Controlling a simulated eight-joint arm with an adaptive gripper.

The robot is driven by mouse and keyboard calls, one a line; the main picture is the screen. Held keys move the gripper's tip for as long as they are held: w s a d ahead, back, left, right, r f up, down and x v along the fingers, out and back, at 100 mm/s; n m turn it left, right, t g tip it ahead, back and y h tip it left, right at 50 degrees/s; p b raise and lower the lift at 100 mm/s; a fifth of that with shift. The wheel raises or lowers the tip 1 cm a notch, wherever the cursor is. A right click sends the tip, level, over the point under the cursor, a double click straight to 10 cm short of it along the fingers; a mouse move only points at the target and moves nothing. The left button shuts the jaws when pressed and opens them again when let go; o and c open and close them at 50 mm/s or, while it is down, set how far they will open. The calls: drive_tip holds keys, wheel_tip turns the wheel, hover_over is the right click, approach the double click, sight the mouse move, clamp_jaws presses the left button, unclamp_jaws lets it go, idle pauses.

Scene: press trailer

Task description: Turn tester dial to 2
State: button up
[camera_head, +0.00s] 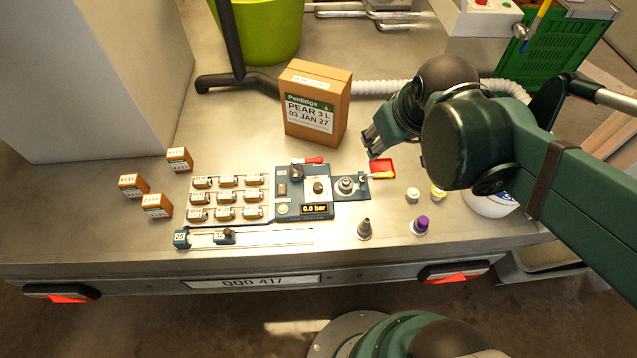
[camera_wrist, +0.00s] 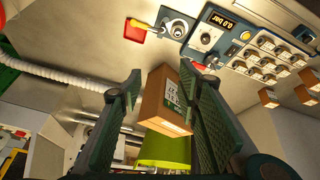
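The tester (camera_head: 283,211) is a dark blue panel on the metal bench, with a display (camera_head: 314,209) reading 0.0 bar. A small round dial (camera_head: 318,187) sits on a pale plate above the display; it also shows in the wrist view (camera_wrist: 206,38). Its marks are too small to read. My gripper (camera_head: 374,146) is above the bench, up and to the right of the tester, touching nothing I can see. In the wrist view my gripper (camera_wrist: 158,82) has its two fingers wide apart and nothing held between them.
A Pentlidge carton (camera_head: 316,105) stands close left of my gripper. A red tray (camera_head: 382,168) with a yellow-handled tool lies below it. Rows of small brass parts (camera_head: 226,198) sit left of the display. Small boxes (camera_head: 156,206) stand further left.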

drive_tip(key=w+a+f+n+g, duration=0.3)
drive_tip(key=w+a+f+n, duration=0.35)
drive_tip(key=a+f, duration=0.2)
drive_tip(key=n+g, duration=0.3)
drive_tip(key=n, duration=0.3)
hover_over(319, 186)
drive_tip(key=shift+m, duration=0.25)
drive_tip(key=shift+w+f+p, duration=0.15)
drive_tip(key=shift+f+p, duration=0.2)
drive_tip(key=shift+f, duration=5.15)
drive_tip(key=shift+f, duration=0.1)
drive_tip(key=shift+s+a+f+b, duration=0.1)
drive_tip(key=shift+f+b, duration=0.45)
drive_tip(key=shift+f, duration=1.35)
drive_tip(key=shift+s+f+b, duration=0.1)
drive_tip(key=shift+f+b, duration=0.45)
drive_tip(key=shift+f, duration=1.35)
drive_tip(key=c, duration=0.9)
